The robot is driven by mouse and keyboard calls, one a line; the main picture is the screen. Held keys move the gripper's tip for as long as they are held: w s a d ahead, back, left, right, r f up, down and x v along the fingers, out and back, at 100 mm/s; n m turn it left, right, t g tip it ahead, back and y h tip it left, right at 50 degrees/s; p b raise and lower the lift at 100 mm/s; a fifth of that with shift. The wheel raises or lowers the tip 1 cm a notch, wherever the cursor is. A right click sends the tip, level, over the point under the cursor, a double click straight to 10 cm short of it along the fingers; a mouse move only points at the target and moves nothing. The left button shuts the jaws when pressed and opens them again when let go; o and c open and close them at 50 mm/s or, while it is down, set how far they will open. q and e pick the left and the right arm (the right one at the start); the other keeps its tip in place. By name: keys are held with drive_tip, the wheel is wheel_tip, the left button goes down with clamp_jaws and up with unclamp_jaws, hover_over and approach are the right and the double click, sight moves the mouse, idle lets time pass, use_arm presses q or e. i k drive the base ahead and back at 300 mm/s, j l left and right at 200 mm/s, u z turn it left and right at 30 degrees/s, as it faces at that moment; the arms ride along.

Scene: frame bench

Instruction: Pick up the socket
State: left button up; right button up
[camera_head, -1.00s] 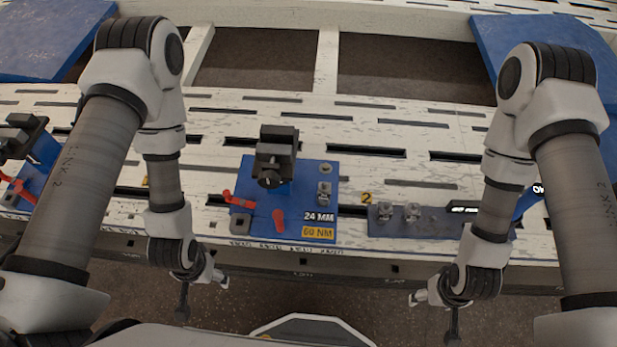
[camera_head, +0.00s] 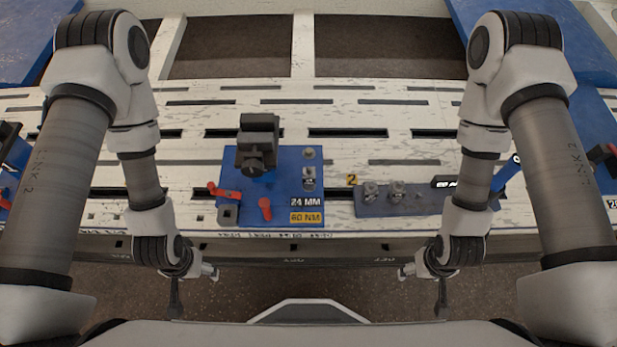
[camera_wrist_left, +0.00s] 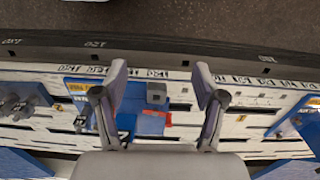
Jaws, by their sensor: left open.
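Small metal sockets stand on a grey rack (camera_head: 428,203) in the head view: one socket (camera_head: 371,191) at its left end and another socket (camera_head: 397,191) beside it. One more metal piece (camera_head: 309,179), perhaps a socket, stands on the blue plate (camera_head: 285,190) labelled 24 MM and 60 NM. I cannot tell which one is meant. My left gripper (camera_head: 193,291) is open and empty, in front of the bench edge; its spread fingers also show in the left wrist view (camera_wrist_left: 160,100). My right gripper (camera_head: 422,292) hangs before the bench with its fingers apart, touching nothing.
A dark clamp-like block (camera_head: 257,145) stands on the blue plate, with red levers (camera_head: 265,208) and a grey square block (camera_head: 228,214) near its front. A black tool (camera_head: 445,182) lies behind the rack. The slotted bench (camera_head: 350,150) behind is mostly clear.

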sight(310, 176)
drive_tip(key=k+l+z, duration=0.2)
drive_tip(key=l, duration=0.4)
drive_tip(key=l+z, duration=0.25)
drive_tip(key=l, duration=0.35)
